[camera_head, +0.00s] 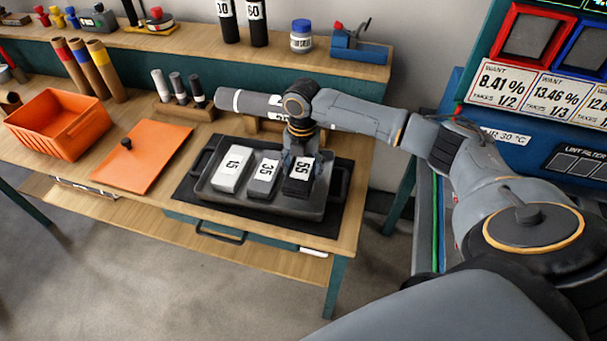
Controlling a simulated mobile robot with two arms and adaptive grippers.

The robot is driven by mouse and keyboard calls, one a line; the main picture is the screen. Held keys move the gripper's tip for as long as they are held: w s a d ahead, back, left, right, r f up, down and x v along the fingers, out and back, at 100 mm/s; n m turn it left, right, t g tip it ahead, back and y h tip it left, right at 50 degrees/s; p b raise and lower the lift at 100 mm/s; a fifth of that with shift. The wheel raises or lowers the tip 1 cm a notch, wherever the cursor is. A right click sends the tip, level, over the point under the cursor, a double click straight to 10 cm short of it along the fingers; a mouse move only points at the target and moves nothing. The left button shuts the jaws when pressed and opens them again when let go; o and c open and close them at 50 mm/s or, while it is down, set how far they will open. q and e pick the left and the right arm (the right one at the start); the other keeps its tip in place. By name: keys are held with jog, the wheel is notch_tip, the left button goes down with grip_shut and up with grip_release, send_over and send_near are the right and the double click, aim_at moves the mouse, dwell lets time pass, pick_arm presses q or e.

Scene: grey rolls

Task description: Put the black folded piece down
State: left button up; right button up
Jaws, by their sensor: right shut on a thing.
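The black folded piece (298,187), labelled 55, is at the right end of a dark tray (250,206). My right gripper (300,163) comes down from above and is shut on its far end. The piece lies low at the tray; I cannot tell if it touches the tray floor. To its left in the tray lie a grey piece (264,176) labelled 35 and a lighter piece (233,170) labelled 15. My left gripper is not in view.
The tray stands on a black mat (334,212) on the wooden bench. A grey cylinder (240,101) lies behind it, partly hidden by my arm. An orange lid (150,165) and orange bin (60,125) are to the left. A price screen stands at the right.

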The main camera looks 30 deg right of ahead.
aim_at(304, 177)
jog(key=shift+d+f, duration=0.2)
jog(key=shift+f, duration=1.5)
jog(key=o, duration=1.2)
jog(key=shift+f, duration=0.15)
jog(key=shift+o, duration=0.2)
notch_tip(304, 177, up, 12)
jog(key=shift+r+b, duration=0.2)
jog(key=shift+b, duration=0.15)
